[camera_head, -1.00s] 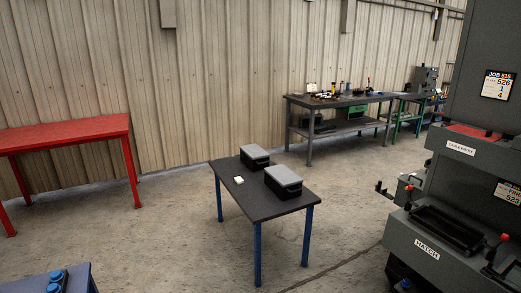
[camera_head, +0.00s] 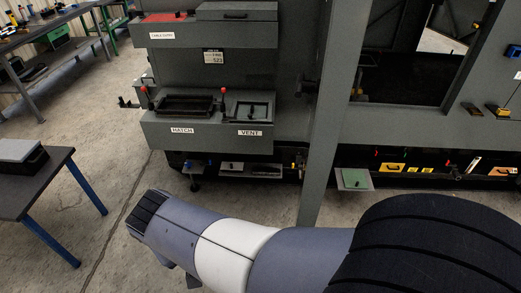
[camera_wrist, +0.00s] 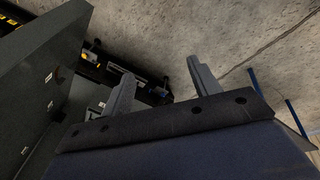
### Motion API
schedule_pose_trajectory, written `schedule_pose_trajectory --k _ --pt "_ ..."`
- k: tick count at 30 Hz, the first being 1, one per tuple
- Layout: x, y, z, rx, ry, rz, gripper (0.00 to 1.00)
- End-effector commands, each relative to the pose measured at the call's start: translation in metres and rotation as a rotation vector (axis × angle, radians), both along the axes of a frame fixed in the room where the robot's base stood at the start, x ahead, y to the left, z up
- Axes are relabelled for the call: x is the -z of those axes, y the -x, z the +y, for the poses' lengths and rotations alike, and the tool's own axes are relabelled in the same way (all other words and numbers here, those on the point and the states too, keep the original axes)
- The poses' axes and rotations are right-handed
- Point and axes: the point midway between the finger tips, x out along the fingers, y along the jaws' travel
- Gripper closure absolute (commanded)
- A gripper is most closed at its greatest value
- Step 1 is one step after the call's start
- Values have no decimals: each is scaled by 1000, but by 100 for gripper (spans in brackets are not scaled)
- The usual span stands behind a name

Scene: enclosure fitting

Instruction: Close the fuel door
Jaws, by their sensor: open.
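I cannot make out a fuel door label in any view. The grey enclosure (camera_head: 205,60) stands ahead in the head view, with a lower ledge holding a black-framed panel labelled HATCH (camera_head: 185,105) and a smaller framed panel labelled VENT (camera_head: 250,110). A CABLE ENTRY label (camera_head: 162,36) is on the ledge above. My gripper (camera_wrist: 160,68) shows in the wrist view with its two fingers apart and nothing between them, above the floor. In the head view my arm crosses the lower middle, and the gripper fingers cannot be made out clearly.
A grey post (camera_head: 334,110) stands right of the panels, with a dark opening (camera_head: 400,78) beyond it. A low green panel (camera_head: 355,179) sticks out near the floor. A dark table (camera_head: 45,185) with a grey-lidded box (camera_head: 20,153) is at left. Floor between is clear.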

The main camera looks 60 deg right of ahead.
Motion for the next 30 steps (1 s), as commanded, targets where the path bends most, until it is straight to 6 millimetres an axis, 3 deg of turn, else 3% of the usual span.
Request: schedule_pose_trajectory --k 5,9,15,18,21,24,30 --pt "-27 -25 -54 -121 84 211 56" --pt "-53 -35 -108 -228 99 433 68" --pt "-86 -31 -186 -351 6 731 84" --pt "-99 -24 -216 -394 -72 838 92" --pt "-107 -16 -236 -424 -143 908 100" --pt "-113 -12 -247 -444 -187 945 100" --pt "-109 -2 -254 -455 -209 960 100"
